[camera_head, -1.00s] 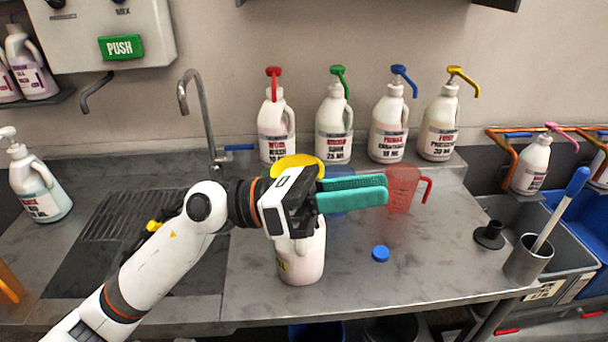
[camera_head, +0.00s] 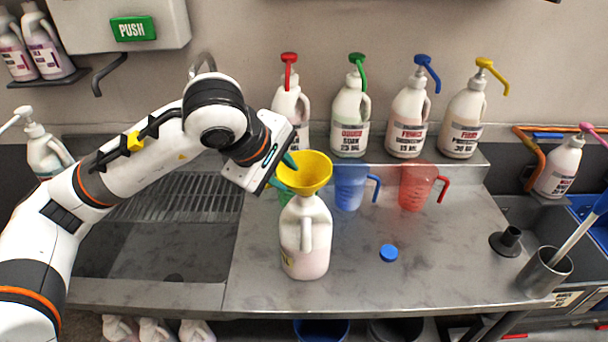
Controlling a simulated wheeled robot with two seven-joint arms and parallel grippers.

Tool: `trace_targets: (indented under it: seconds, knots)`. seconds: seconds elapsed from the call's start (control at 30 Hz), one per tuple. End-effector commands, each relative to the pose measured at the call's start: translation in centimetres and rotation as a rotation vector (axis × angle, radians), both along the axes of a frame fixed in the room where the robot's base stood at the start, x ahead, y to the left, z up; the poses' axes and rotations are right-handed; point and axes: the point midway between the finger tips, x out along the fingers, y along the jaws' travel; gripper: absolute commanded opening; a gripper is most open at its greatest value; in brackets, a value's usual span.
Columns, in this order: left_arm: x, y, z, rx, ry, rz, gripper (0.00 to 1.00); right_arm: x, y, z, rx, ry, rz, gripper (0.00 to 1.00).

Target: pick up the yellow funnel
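The yellow funnel (camera_head: 305,172) stands wide end up over the mouth of a white jug (camera_head: 306,236) holding pale pink liquid on the steel counter. The funnel's lower end is hidden. My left gripper (camera_head: 286,174) reaches in from the left at the funnel's height. Its teal fingers are spread apart, one passing behind the funnel's rim and the other low at its left side. Their tips are partly hidden, and I cannot tell whether they touch it. My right gripper is not in view.
Blue (camera_head: 349,186) and red (camera_head: 417,187) measuring jugs stand right of the funnel. Several pump bottles line the back ledge. A blue cap (camera_head: 389,253) and black funnel (camera_head: 507,241) lie on the counter (camera_head: 440,270). A sink (camera_head: 160,245) is at left.

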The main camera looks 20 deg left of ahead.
Motion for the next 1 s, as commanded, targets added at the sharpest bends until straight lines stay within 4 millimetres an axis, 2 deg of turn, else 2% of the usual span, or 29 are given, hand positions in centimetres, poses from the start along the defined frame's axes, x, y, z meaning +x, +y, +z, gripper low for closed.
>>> trace_targets:
  seconds: [0.27, 0.4, 0.5, 0.8, 1.0]
  knots:
    - [1.0, -0.4, -1.9, -0.001, 0.005, 0.0, 0.29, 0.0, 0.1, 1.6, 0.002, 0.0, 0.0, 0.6]
    - [1.7, -0.8, -3.9, -0.002, 0.006, 0.0, 0.29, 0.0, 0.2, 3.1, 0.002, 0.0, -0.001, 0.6]
    - [2.4, -1.1, -5.0, -0.002, 0.004, -0.001, 0.29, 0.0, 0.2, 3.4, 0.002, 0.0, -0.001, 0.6]
    - [2.8, -1.2, -5.7, -0.002, -0.001, -0.001, 0.29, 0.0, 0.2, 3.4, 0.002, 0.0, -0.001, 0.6]
    - [2.8, -1.2, -5.6, -0.002, 0.0, -0.001, 0.0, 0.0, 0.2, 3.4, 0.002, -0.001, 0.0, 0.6]
